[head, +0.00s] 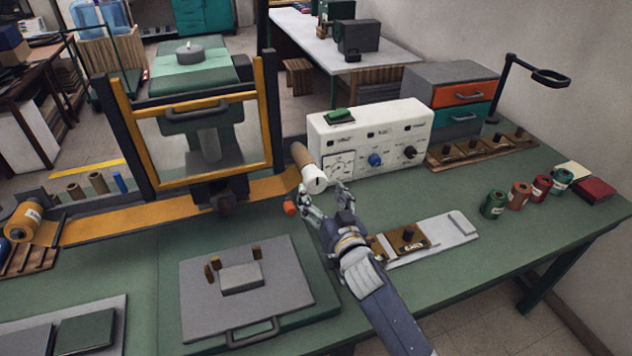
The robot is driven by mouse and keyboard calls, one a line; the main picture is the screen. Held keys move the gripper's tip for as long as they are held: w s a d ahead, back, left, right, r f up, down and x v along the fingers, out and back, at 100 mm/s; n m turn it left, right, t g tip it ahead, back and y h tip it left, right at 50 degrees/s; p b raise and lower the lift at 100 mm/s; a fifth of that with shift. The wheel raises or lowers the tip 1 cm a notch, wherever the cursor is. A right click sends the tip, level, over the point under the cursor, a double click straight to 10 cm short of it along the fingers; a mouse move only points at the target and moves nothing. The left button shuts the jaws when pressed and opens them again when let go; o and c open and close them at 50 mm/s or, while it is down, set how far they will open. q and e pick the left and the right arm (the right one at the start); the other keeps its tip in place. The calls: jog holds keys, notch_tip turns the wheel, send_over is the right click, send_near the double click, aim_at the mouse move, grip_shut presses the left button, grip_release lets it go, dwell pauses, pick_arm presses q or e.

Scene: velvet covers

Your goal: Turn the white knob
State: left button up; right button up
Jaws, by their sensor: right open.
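The white knob (315,182) is a short pale cylinder with a dark mark on its face. It sits at the near end of a brown roller (301,155), just left of the white control box. My right gripper (322,196) is open, with its fingers right in front of and below the knob. The fingers partly overlap the knob's lower edge in the picture, and I cannot tell whether they touch it. My left gripper is not in view.
A small orange-red piece (290,208) shows beside my right gripper's left finger. The white control box (372,132) with blue and black knobs stands behind. A yellow-framed press (270,110) stands left. A grey board (195,310) lies in front. Several spools stand right.

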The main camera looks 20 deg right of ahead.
aim_at(317, 186)
jog(key=shift+w+a, duration=0.1)
jog(key=shift+w, duration=2.1)
jog(key=shift+c, duration=0.6)
jog(key=c, duration=1)
